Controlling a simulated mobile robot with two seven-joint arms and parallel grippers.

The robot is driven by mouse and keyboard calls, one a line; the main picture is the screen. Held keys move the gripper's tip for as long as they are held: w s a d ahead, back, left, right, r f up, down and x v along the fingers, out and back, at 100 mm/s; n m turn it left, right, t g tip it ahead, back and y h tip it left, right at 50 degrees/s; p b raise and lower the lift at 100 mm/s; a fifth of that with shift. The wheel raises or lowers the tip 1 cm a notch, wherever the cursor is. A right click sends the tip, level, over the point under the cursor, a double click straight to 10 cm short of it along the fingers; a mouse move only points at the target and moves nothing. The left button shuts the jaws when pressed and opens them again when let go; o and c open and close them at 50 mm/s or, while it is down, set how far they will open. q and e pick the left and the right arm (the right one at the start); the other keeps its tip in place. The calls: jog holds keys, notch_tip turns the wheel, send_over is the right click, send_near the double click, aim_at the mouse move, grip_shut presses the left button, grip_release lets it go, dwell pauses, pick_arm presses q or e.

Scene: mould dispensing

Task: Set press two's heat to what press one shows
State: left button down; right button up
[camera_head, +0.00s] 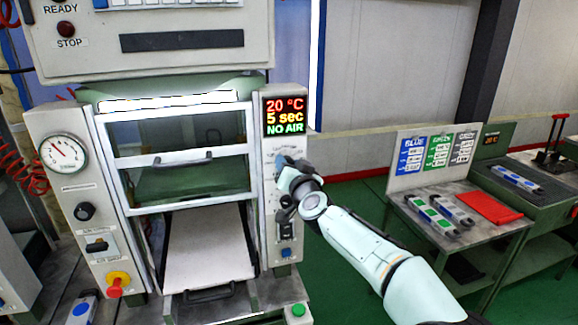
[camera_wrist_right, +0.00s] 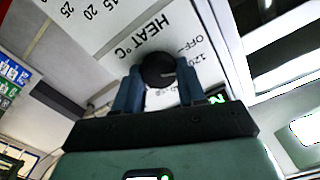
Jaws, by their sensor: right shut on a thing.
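A press (camera_head: 45,130) with a glass door stands in front of me in the head view; which press number it is I cannot tell. Its display (camera_head: 286,115) reads 20 °C, 5 sec, NO AIR. My right gripper (camera_head: 284,165) is at the control panel below the display. In the right wrist view my right gripper (camera_wrist_right: 157,90) is shut on a dark round knob (camera_wrist_right: 157,68) beside the printing "HEAT °C". Dial marks OFF and 120 show next to the knob. The fingers cover part of the dial. My left gripper is not in view.
A side table (camera_head: 480,240) at the right holds several moulds and a red cloth (camera_head: 488,208). Signs marked BLUE, GREEN and GREY (camera_head: 436,155) stand behind it. A press door handle (camera_head: 182,160) is left of my right arm. A red knob (camera_head: 114,290) is at the lower left.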

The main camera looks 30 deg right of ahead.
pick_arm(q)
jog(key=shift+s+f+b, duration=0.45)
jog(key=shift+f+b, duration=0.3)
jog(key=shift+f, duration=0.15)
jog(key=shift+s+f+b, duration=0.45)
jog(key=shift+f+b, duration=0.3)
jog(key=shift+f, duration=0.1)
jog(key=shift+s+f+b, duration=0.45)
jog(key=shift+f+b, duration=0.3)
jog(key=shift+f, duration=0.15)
pick_arm(e)
jog(key=shift+a+f+m, duration=0.1)
jog(key=shift+f+m, duration=0.05)
jog(key=shift+m, duration=5)
jog(key=shift+d+f+m, duration=0.1)
jog(key=shift+m, duration=5.1)
jog(key=shift+a+f+m, duration=0.1)
jog(key=shift+f+m, duration=0.05)
jog(key=shift+m, duration=5)
jog(key=o, duration=1)
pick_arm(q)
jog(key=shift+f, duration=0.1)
pick_arm(e)
jog(key=shift+o, duration=0.2)
jog(key=shift+s, duration=0.1)
